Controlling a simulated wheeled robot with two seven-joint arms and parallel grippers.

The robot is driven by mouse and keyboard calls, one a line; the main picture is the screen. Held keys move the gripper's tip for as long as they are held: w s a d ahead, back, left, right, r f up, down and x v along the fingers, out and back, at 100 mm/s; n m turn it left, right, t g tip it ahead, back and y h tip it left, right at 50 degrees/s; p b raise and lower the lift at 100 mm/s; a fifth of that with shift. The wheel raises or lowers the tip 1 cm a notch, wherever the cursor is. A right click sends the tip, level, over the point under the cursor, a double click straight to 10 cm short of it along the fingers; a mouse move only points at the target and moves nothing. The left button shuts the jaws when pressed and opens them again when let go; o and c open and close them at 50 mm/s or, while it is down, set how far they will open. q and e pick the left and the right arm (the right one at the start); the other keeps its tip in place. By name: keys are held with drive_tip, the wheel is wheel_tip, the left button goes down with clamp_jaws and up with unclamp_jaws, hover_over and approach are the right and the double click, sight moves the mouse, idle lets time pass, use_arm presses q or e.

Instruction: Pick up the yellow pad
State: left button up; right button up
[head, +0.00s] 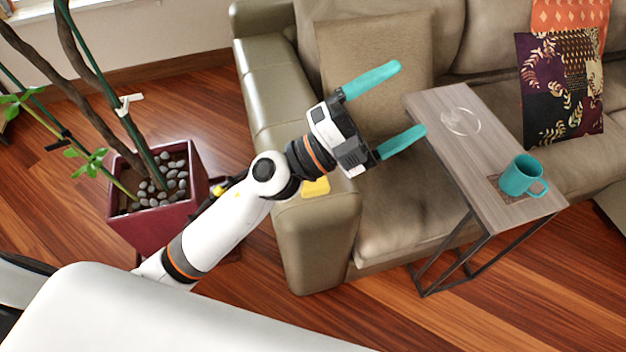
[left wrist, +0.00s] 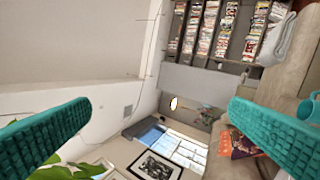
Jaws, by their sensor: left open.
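The yellow pad (head: 316,187) lies on the armrest of the beige sofa, partly hidden behind the wrist of my left arm in the head view. My left gripper (head: 398,109) is open and empty, its two teal fingers spread wide. It is above the sofa seat, beyond the pad and up to the right of it in the picture. The left wrist view shows both teal fingers (left wrist: 160,130) apart with nothing between them; the pad is not seen there. My right gripper is not in view.
A narrow side table (head: 470,165) stands right of my gripper, bearing a teal mug (head: 521,176) and a clear round item (head: 460,121). A maroon planter (head: 160,222) with pebbles and stems stands left of the sofa (head: 312,240). A patterned cushion (head: 560,90) rests at right.

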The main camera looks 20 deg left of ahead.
use_arm(q)
drive_tip(key=s+d+f+m+g+y, duration=0.1)
drive_tip(key=s+d+f+m+g, duration=0.3)
drive_tip(key=m+g, duration=0.6)
wheel_tip(320, 180, down, 9)
drive_tip(key=w+m+g+y, duration=0.2)
drive_tip(key=m+y, duration=0.1)
drive_tip(key=y, duration=0.4)
drive_tip(key=w+a+f+n+t+y, duration=0.1)
drive_tip(key=w+a+f+y, duration=0.25)
drive_tip(key=a+y, duration=0.4)
drive_tip(key=w+a+f+y, duration=0.2)
drive_tip(key=w+a+y, duration=0.2)
drive_tip(key=a, duration=0.6)
drive_tip(key=shift+n, duration=0.3)
wheel_tip(320, 180, down, 6)
drive_tip(key=shift+w+r, duration=0.15)
drive_tip(key=shift+r, duration=0.05)
drive_tip(key=shift+w+f+p, duration=0.15)
drive_tip(key=shift+w+f, duration=0.05)
drive_tip(key=shift+f, duration=0.85)
drive_tip(key=shift+w+f+p, duration=0.15)
drive_tip(key=shift+f, duration=0.85)
drive_tip(key=shift+w+f+p, duration=0.15)
drive_tip(key=shift+w+f, duration=0.05)
drive_tip(key=shift+f, duration=0.85)
drive_tip(key=shift+c, duration=0.2)
drive_tip(key=c, duration=0.8)
